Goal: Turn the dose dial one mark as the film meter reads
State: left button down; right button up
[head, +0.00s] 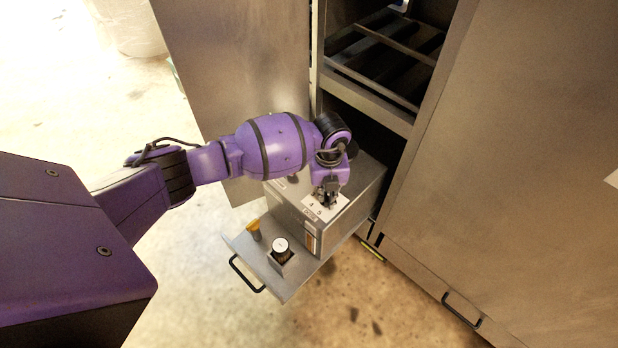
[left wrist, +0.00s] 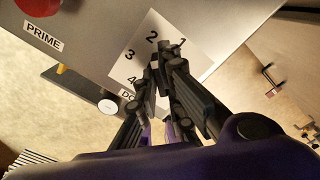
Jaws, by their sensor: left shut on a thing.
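My left gripper (head: 327,193) reaches down onto the top of a grey metal box (head: 358,184), and its fingers are shut on the dose dial, which they hide. The dial's pointer cannot be made out. A round white-faced gauge (head: 281,244), probably the film meter, stands on the pull-out shelf; its reading is too small to tell. My right gripper is not in view.
A red button (left wrist: 38,5) sits by the PRIME label (left wrist: 42,37). A yellow-topped piece (head: 253,229) stands on the shelf (head: 298,279), which has a black handle (head: 243,275). The open cabinet (head: 365,78) is behind, with a closed door (head: 510,150) at right.

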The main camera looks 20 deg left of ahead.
aim_at(326, 195)
pick_arm(q)
jog(key=shift+w+r+m, duration=0.1)
jog(key=shift+m, duration=0.3)
jog(key=m, duration=0.4)
jog(key=shift+m, duration=2.5)
jog(key=c, duration=1.9)
grip_release()
jog(key=shift+o, duration=0.2)
notch_tip(326, 195, up, 12)
